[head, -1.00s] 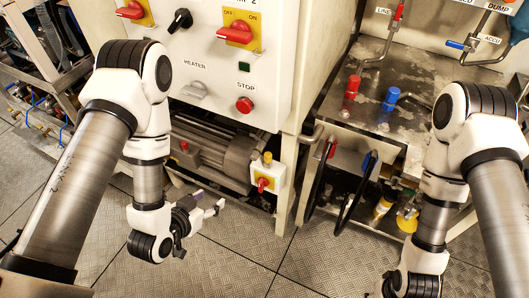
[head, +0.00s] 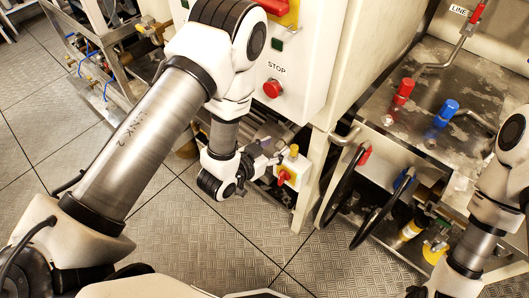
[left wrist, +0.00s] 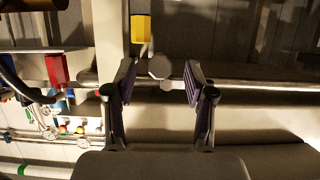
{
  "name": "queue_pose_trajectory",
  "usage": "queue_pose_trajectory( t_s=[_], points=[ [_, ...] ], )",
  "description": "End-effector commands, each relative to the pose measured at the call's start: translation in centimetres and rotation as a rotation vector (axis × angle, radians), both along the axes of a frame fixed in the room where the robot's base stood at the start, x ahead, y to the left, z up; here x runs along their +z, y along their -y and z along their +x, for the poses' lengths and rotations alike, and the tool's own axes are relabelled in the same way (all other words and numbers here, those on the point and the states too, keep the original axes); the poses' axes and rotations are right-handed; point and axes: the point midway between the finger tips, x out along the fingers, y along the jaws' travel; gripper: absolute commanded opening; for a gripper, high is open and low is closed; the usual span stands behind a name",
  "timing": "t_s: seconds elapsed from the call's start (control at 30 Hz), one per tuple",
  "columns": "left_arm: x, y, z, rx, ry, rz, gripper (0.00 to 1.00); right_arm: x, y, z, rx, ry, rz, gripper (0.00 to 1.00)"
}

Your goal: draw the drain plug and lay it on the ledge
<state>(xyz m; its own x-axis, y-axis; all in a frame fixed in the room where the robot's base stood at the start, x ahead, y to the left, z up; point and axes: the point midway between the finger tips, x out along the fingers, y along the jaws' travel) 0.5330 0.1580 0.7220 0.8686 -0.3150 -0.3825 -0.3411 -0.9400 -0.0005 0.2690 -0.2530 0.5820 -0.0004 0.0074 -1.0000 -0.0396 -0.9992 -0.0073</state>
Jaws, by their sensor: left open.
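My left gripper (head: 272,157) is low in front of the white cabinet, beside a small box with a red knob (head: 285,177) and a yellow top (head: 293,150). In the left wrist view the left gripper (left wrist: 159,78) is open, its two dark-padded fingers apart. A small round grey head (left wrist: 160,67), which may be the drain plug, shows between the fingertips. I cannot tell its depth, and no finger visibly touches it. In the head view the plug cannot be made out beside the gripper. My right gripper is outside the picture.
The cabinet front (head: 310,95) with a red stop button (head: 272,88) rises above the gripper. To the right are black hoop handles (head: 347,186) and a metal top (head: 420,115) with red and blue fittings. The chequered floor (head: 220,235) in front is clear.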

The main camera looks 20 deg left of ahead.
Motion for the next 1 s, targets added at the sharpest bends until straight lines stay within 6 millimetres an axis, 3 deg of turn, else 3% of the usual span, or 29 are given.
queue_pose_trajectory(
  t_s=[0.27, 0.3, 0.43, 0.57, 0.6, 0.63, 1.0],
  points=[
    [-0.2, 0.2, 0.5, -0.001, -0.001, 0.0, 0.54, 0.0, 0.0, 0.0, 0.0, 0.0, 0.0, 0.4],
    [-0.2, 0.2, 0.4, 0.0, -0.001, 0.0, 0.47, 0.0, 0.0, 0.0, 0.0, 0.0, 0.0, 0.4],
    [-0.2, 0.2, 0.4, 0.0, -0.001, 0.0, 0.01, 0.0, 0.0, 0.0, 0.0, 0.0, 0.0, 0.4],
    [-0.2, 0.2, 0.4, 0.0, -0.001, 0.0, 0.0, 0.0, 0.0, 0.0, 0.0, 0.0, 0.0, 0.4],
    [-0.2, 0.2, 0.4, 0.0, -0.001, 0.0, 0.1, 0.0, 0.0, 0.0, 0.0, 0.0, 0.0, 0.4],
    [-0.2, 0.2, 0.4, 0.0, -0.001, 0.0, 0.0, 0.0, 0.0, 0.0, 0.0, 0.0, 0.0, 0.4],
    [-0.3, -0.3, -0.8, 0.002, -0.004, 0.0, 0.0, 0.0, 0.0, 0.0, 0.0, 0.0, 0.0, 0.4]
  ],
)
